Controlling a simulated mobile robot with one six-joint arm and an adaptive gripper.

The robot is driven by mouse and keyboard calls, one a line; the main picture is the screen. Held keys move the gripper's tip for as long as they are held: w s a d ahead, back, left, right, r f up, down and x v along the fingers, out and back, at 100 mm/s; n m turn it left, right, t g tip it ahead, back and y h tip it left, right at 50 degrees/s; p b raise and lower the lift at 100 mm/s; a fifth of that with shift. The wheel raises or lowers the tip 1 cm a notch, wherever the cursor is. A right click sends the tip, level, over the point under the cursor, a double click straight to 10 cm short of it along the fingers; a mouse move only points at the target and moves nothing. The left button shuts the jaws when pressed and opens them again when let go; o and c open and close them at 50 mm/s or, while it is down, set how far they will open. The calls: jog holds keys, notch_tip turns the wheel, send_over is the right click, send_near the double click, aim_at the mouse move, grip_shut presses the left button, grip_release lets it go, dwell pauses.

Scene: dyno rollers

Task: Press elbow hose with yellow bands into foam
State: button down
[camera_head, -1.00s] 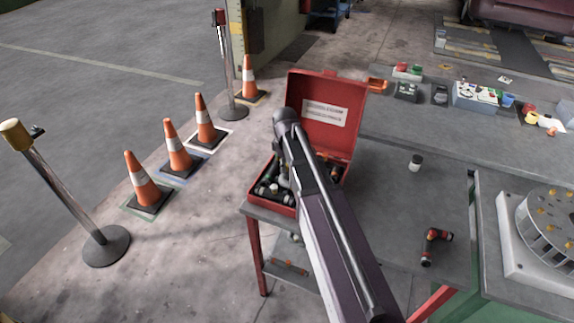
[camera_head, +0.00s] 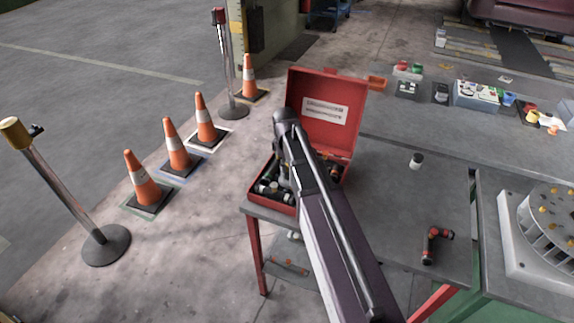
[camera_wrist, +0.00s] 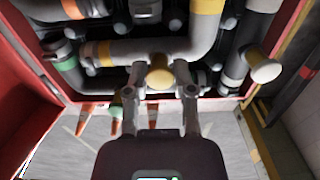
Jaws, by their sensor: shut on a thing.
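The elbow hose with yellow bands (camera_wrist: 130,50) is a grey bent pipe in the wrist view, with one yellow band at its left and another near the top. My gripper (camera_wrist: 160,75) is shut on a yellow-ended knob that appears to belong to this hose. The hose lies over or in the open red case (camera_wrist: 22,75); I cannot tell how deep it sits in the foam, which is mostly hidden. In the head view the red case (camera_head: 325,120) stands open at the bench's left end, with my gripper (camera_head: 285,190) low inside it, partly hidden by my arm.
Other banded hoses crowd the case, including a green-banded one (camera_wrist: 65,50) and a yellowish-knobbed one (camera_wrist: 265,68). A red-and-black elbow (camera_head: 432,245) and a small white-topped jar (camera_head: 416,161) lie on the bench. Traffic cones (camera_head: 176,150) stand on the floor to the left.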

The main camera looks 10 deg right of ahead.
jog(key=shift+f, duration=0.2)
jog(key=shift+c, duration=1.9)
grip_release()
